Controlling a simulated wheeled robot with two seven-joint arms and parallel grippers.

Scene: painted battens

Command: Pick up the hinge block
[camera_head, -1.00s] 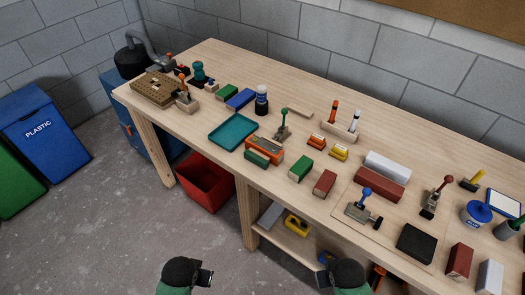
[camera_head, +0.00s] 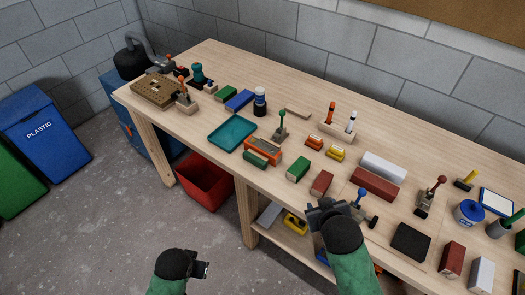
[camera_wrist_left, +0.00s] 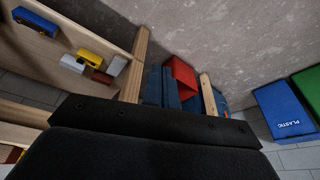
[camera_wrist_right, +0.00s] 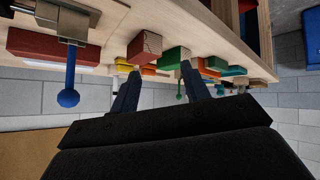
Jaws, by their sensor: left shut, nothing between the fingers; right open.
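No block is marked as the hinge block, so I cannot tell which one it is. A red-brown block (camera_head: 322,183) and a green block (camera_head: 298,168) lie near the table's front edge. In the right wrist view the red-brown block (camera_wrist_right: 145,47) and green block (camera_wrist_right: 173,57) show beyond the fingertips, apart from them. My right gripper (camera_head: 327,206) is open and empty at the table's front edge, just in front of the red-brown block. My left gripper (camera_head: 205,270) is shut and empty, low over the floor, away from the table.
A toggle clamp with a blue knob (camera_head: 361,191) stands close right of my right gripper, partly hidden by it. A black block (camera_head: 411,242) lies further right. A long red-brown batten (camera_head: 375,183) lies behind. A teal tray (camera_head: 232,133) is left. A red bin (camera_head: 205,181) stands below.

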